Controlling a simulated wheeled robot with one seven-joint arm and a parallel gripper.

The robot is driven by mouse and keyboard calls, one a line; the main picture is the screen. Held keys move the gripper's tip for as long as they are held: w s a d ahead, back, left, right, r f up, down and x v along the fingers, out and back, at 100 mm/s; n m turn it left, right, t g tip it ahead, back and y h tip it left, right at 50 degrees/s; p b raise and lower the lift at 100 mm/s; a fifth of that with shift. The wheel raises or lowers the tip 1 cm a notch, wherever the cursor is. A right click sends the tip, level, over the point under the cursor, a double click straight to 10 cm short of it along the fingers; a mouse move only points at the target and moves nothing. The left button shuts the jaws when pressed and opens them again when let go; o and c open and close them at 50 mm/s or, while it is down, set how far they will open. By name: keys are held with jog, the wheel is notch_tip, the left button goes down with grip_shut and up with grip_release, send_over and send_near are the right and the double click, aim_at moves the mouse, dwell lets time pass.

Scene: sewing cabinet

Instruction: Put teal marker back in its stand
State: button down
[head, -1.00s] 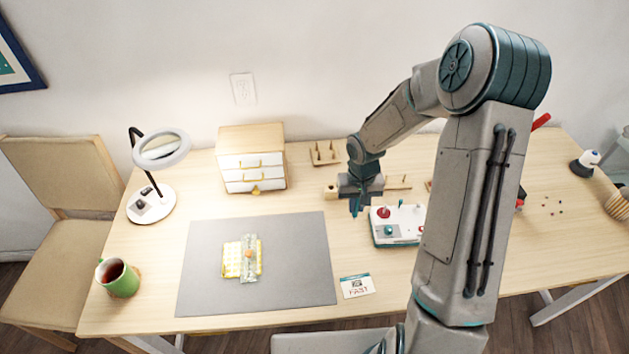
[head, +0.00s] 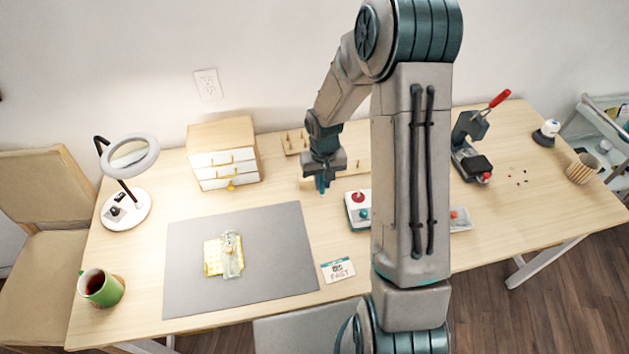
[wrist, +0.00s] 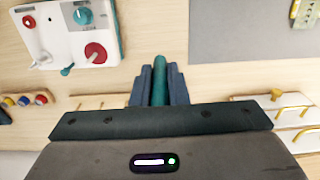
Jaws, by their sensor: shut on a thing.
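The teal marker (wrist: 159,82) is between the dark fingers of my gripper (wrist: 158,90) in the wrist view, pointing away from the palm. My gripper (head: 322,186) is shut on it, pointing down above the table, left of the white control box. In the head view only a small teal tip shows under the fingers. A light wooden strip (head: 353,166) with thin pegs lies just behind my gripper; it is partly hidden. I cannot tell for sure whether it is the marker's stand.
The white box with knobs (head: 358,214) is close on the right. A drawer cabinet (head: 225,180) and a small peg rack (head: 293,150) stand behind left. A grey mat (head: 280,270) lies in front left, with a card (head: 338,269) beside it. A press (head: 470,160) stands at right.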

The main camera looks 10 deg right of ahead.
jog(key=shift+w+f, duration=0.2)
jog(key=shift+w, duration=0.25)
jog(key=w+a+f+b, duration=0.1)
jog(key=w+f+b, duration=0.1)
jog(key=w+b, duration=0.2)
jog(key=w+a+f+b, duration=0.1)
jog(key=w+f+b, duration=0.1)
jog(key=w+b, duration=0.3)
jog(key=shift+w+a+f, duration=0.25)
jog(key=shift+w+f, duration=0.15)
jog(key=shift+w, duration=1.15)
jog(key=shift+f+b, duration=1.85)
jog(key=shift+f, duration=0.05)
dwell(3.2)
